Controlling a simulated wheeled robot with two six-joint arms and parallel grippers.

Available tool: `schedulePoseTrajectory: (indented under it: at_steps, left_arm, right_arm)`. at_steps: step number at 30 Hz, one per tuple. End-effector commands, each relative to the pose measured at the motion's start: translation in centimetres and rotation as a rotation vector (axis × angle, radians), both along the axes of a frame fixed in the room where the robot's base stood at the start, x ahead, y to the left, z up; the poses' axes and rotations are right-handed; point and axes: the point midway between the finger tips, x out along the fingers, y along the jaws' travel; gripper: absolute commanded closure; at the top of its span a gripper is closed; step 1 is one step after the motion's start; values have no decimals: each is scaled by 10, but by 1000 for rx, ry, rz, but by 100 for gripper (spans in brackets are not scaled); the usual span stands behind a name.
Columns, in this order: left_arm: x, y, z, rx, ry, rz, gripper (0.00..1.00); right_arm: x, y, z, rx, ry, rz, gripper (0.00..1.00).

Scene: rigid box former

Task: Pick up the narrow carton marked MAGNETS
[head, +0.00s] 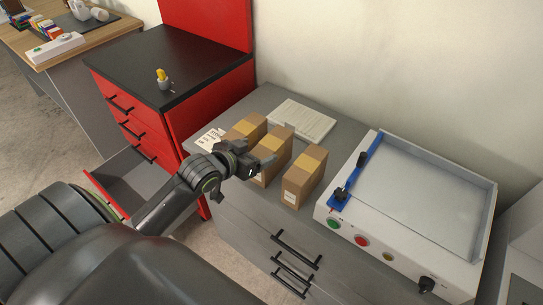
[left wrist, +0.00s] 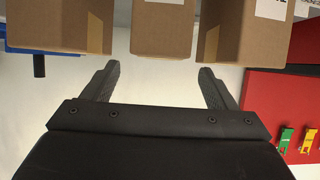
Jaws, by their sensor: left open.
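Three brown cartons stand in a row on the grey cabinet: a left one (head: 249,125), a middle one (head: 277,142) and a right one (head: 305,176). Their labels are too small or cut off to read, so I cannot tell which is marked MAGNETS. My left gripper (head: 262,157) is open and empty in front of the middle carton. In the left wrist view its two fingers (left wrist: 158,82) point towards the middle carton (left wrist: 162,30), one on either side of its width, with a gap before it. My right gripper is not in view.
A white machine with a blue bar (head: 420,195) stands right of the cartons. A pale keyboard-like panel (head: 302,120) lies behind them, and a printed sheet (head: 209,139) lies left. A red drawer cabinet (head: 205,120) stands at left, its lower drawer (head: 115,180) open.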

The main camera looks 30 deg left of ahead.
Motion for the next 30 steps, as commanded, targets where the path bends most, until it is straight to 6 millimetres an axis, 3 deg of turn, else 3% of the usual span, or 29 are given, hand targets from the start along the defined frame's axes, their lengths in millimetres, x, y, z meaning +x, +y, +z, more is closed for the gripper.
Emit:
schedulePoseTrajectory:
  at_steps: [8, 18, 29, 30]
  left_arm:
    - [16, -1, -6, 0, 0, 0, 20]
    - [54, -3, -21, 0, 1, 1, 20]
    - [59, -4, -24, 1, 0, 0, 20]
    - [59, -4, -24, 1, 0, 0, 25]
  right_arm:
    - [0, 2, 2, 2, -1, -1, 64]
    - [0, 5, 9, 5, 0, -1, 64]
    - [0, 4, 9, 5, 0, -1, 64]
    - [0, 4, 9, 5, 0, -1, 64]
